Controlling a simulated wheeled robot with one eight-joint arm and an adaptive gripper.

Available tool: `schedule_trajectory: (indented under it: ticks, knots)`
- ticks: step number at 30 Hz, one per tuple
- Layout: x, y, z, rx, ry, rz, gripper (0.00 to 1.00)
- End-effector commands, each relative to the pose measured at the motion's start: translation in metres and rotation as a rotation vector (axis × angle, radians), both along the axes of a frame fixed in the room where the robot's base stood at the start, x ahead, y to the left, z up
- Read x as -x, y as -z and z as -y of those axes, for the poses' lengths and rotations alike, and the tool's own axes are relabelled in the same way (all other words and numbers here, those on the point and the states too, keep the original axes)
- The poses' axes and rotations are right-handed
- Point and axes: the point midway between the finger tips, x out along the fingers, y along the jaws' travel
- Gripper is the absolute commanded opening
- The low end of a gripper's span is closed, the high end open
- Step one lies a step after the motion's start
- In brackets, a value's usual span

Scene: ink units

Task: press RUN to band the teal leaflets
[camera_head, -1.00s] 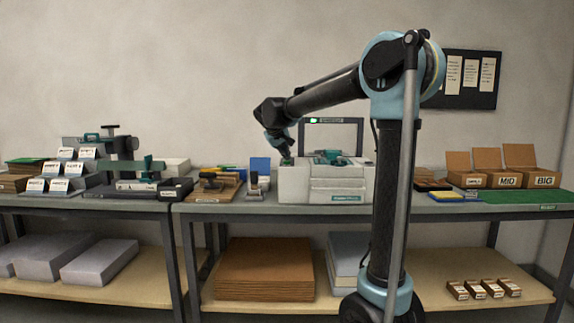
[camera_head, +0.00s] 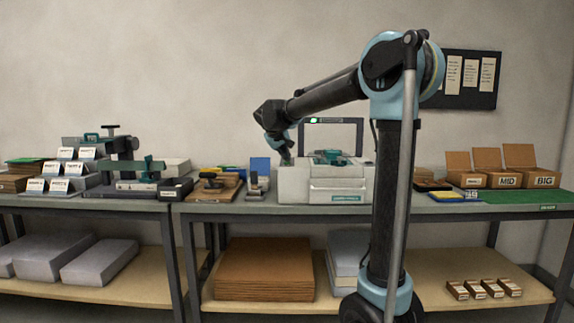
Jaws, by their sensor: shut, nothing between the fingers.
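The banding machine (camera_head: 338,186) is a pale grey box on the right-hand bench, with a dark upright frame at its back and a small green light (camera_head: 313,120) on top of that frame. A teal item (camera_head: 332,157) lies on top of the machine; I cannot tell whether it is the leaflets or a machine part. My gripper (camera_head: 287,161) is shut and empty, pointing down at the machine's top left corner. It is too small to tell whether it touches. The RUN button cannot be made out.
Wooden stamp-like tools (camera_head: 211,183) and a blue upright block (camera_head: 260,167) stand left of the machine. Open cardboard boxes (camera_head: 488,180) and a green mat (camera_head: 525,197) are to the right. A grey and teal press (camera_head: 135,175) stands on the left bench.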

Motion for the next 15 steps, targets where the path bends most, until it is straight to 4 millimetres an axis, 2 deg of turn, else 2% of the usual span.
schedule_trajectory:
  ticks: [15]
  knots:
    - [0.0,-0.018,0.0,0.0,0.0,0.0,0.0]
